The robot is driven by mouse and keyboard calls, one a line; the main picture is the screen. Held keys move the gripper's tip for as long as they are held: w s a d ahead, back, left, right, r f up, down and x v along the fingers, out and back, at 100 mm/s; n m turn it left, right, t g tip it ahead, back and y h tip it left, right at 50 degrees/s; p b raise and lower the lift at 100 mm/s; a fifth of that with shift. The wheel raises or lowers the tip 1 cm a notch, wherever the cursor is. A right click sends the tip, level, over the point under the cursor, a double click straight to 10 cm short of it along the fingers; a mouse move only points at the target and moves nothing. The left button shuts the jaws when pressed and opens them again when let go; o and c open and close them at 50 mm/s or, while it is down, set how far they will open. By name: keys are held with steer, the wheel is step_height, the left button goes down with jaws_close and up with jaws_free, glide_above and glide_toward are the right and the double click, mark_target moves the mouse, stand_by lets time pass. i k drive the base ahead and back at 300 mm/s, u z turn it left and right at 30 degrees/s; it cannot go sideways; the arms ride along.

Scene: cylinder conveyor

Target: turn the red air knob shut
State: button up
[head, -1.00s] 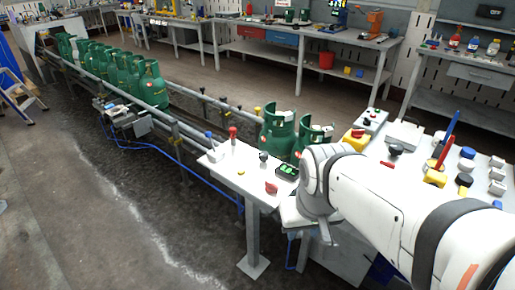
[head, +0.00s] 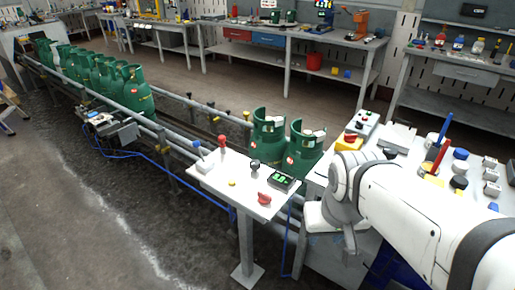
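A red knob (head: 264,198) sits near the front right edge of a small white control table (head: 212,181). A taller red-topped knob (head: 221,142) stands at the back of the same table. I cannot tell from the picture which of the two is the air knob. My white arm comes in from the right, and its near links end to the right of the table, apart from both knobs. My gripper's fingers do not show.
The table also holds a blue-topped lever (head: 197,146), a black knob (head: 254,165) and a box with green lights (head: 282,182). Green gas cylinders (head: 268,135) stand on the conveyor behind. A crowded workbench (head: 400,137) is at right. Floor at front left is clear.

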mark_target(264, 198)
steer(key=i, duration=0.9)
